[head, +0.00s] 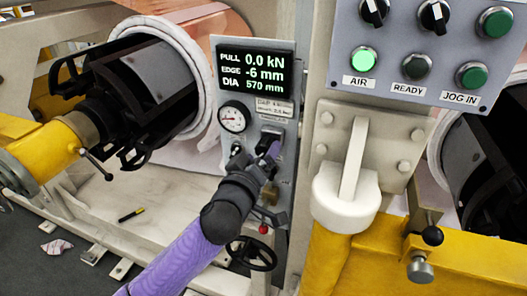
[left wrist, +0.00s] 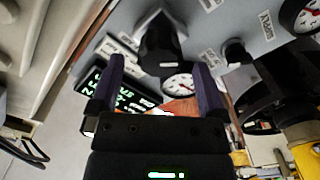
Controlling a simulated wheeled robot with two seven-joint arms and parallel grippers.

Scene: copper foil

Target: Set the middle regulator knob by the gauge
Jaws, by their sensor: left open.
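The small panel carries a round white gauge (head: 234,117); its needle is too small to read surely. My left gripper (head: 258,157) is open in front of this panel, just below and right of the gauge, and hides part of it. In the left wrist view, a black knob (left wrist: 160,52) on the panel lies ahead between the two purple fingers of my left gripper (left wrist: 160,78), apart from them as far as I can tell. The gauge shows just beyond it (left wrist: 180,86). My right gripper is out of view.
A display (head: 252,72) above the gauge reads 0.0 kN, -6 mm and 570 mm. A handwheel (head: 251,254) sits below my arm. A switch panel (head: 440,55) stands right.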

